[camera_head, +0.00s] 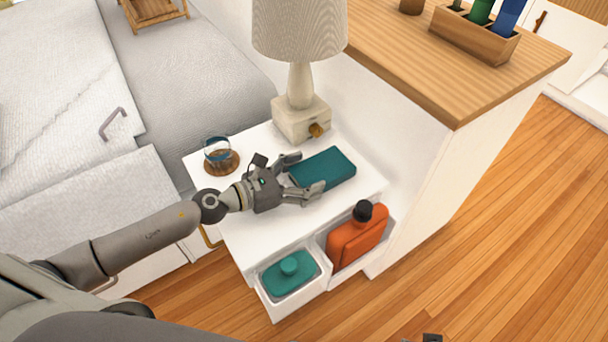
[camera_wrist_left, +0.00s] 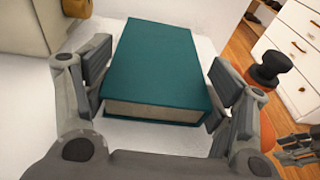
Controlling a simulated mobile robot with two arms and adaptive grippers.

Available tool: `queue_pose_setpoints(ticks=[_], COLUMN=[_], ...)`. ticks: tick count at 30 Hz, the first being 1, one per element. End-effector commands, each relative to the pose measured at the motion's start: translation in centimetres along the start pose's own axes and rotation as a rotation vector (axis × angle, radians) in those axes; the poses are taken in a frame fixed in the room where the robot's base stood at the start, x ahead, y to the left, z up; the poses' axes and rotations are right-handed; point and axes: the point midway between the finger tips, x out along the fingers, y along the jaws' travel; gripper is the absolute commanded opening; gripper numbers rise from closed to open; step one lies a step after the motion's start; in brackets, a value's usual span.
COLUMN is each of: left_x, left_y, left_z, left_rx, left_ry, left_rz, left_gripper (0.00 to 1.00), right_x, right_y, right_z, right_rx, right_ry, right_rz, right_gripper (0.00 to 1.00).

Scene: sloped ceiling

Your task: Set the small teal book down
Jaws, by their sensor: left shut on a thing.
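The small teal book (camera_head: 324,168) lies flat, cover up, at or just above the white nightstand top (camera_head: 233,227). I cannot tell whether it touches the surface. My left gripper (camera_head: 307,174) is shut on the book, with one finger on each side. In the left wrist view the book (camera_wrist_left: 158,65) sits between the finger pads, its page edge facing the camera. My right gripper (camera_wrist_left: 298,147) shows only in part at the right edge of that view, and its opening is unclear.
A lamp (camera_head: 300,85) stands behind the book, and a glass on a wooden coaster (camera_head: 222,163) stands to the left. Open bins at the front hold an orange bottle (camera_head: 357,238) and a teal lidded item (camera_head: 290,275). A wood-topped cabinet (camera_head: 455,95) rises at right.

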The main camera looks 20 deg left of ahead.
Motion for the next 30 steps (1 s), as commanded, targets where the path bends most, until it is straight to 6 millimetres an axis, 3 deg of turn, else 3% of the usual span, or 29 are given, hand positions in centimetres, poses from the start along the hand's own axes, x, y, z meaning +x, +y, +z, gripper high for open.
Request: queue_pose_setpoints(ticks=[7,8,12,28,29,30], left_x=[0.1,0.0,0.0,0.0,-0.3,-0.8], left_y=[0.0,0.0,0.0,0.0,0.0,0.0], left_z=[-0.2,-0.2,-0.2,0.2,0.0,-0.3], left_rx=[0.0,0.0,0.0,0.0,0.0,-0.001], left_ry=[-0.001,0.0,0.0,0.0,0.002,0.004], left_rz=[0.0,0.0,0.0,0.0,0.0,0.001], left_gripper=[0.48,0.81,0.99,0.99,0.99,0.99], right_x=[-0.6,-0.8,-0.8,-0.4,0.4,-0.1], right_y=[0.0,0.0,0.0,0.1,0.1,0.1], right_z=[-0.4,-0.5,-0.5,0.0,0.4,0.2], right_rx=[0.001,0.001,0.001,0.001,0.0,0.0], right_ry=[0.007,0.01,0.01,0.002,-0.007,-0.003], right_rz=[0.0,0.0,0.0,0.001,0.001,0.002], right_gripper=[0.4,0.4,0.4,0.4,0.4,0.4])
